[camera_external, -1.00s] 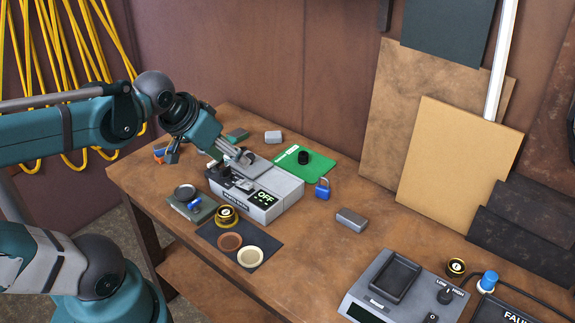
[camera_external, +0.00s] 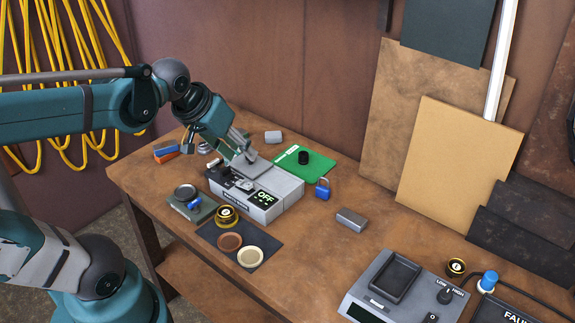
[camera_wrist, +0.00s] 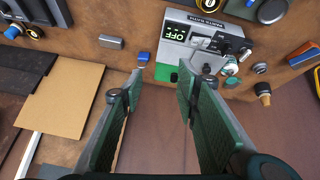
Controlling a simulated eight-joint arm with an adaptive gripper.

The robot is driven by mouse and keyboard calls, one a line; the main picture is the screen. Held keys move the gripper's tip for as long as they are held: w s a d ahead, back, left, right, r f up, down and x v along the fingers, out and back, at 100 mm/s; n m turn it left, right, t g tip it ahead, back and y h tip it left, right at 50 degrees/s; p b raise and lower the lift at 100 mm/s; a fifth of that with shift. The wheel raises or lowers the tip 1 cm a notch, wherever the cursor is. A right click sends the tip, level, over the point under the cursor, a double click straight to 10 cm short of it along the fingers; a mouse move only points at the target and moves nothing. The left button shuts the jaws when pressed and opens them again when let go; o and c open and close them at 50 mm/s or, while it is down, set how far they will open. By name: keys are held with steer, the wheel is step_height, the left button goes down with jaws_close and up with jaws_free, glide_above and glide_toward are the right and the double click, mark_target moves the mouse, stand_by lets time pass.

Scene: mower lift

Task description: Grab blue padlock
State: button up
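The grey OFF box (camera_external: 288,190) and green mat (camera_external: 318,170) with a black knob lie left of the padlock. A grey metal block (camera_external: 351,219) lies to its right. Boards lean on the back wall. Bare bench surrounds the padlock's front.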

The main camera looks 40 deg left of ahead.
steer(key=w+d+f+n+g, duration=0.1)
steer(key=w+n+g, duration=0.1)
steer(key=w+n, duration=0.45)
steer(key=n+g+h, duration=0.3)
steer(key=n+h, duration=0.1)
steer(key=n, duration=0.7)
glide_above(319, 178)
steer(key=s+a, duration=0.1)
steer(key=a, duration=0.1)
step_height(319, 178, down, 18)
steer(key=shift+w+a+f+g, duration=0.1)
steer(key=shift+w+f+g, duration=0.1)
steer(key=shift+f, duration=0.2)
steer(key=shift+w+a+f+g, duration=0.1)
steer(key=shift+w+f+g, duration=0.1)
steer(key=shift+f, duration=0.2)
steer(key=shift+x, duration=1.3)
steer(key=shift+d, duration=0.1)
steer(key=shift+w+x, duration=0.2)
steer(key=shift+x, duration=2.4)
steer(key=shift+d+r, duration=0.1)
